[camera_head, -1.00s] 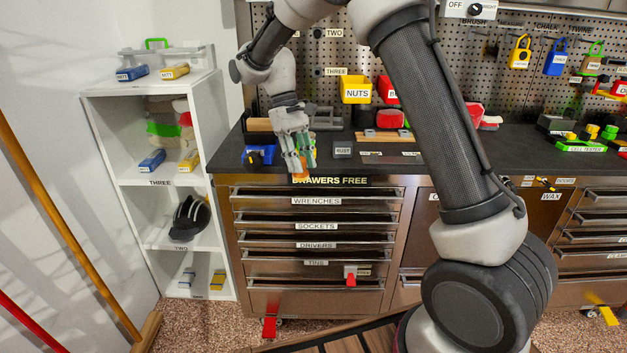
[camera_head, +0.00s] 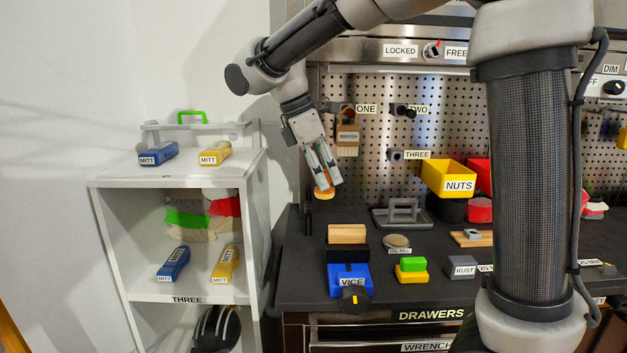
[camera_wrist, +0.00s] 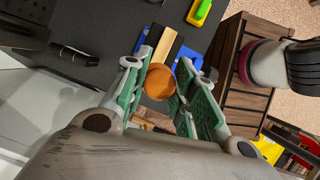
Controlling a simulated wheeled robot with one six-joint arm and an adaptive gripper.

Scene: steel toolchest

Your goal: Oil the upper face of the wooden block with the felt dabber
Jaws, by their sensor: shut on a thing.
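The wooden block (camera_head: 347,234) is a pale tan bar in the blue vice (camera_head: 349,281) on the dark worktop, with its upper face showing. My gripper (camera_head: 322,180) is shut on the felt dabber (camera_head: 324,192), whose orange-brown round end points down. The gripper is tilted and held well above the worktop, up and slightly left of the block, with clear air between. In the wrist view the dabber's round end (camera_wrist: 160,82) sits between the green-padded fingers, with the block (camera_wrist: 160,46) beyond it. The dabber's upper part is hidden by the fingers.
A round tan pad (camera_head: 397,241) with a small label lies right of the block. A green and yellow piece (camera_head: 411,270) stands right of the vice. A grey handled tool (camera_head: 402,213) lies behind. White shelves (camera_head: 177,299) stand at left.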

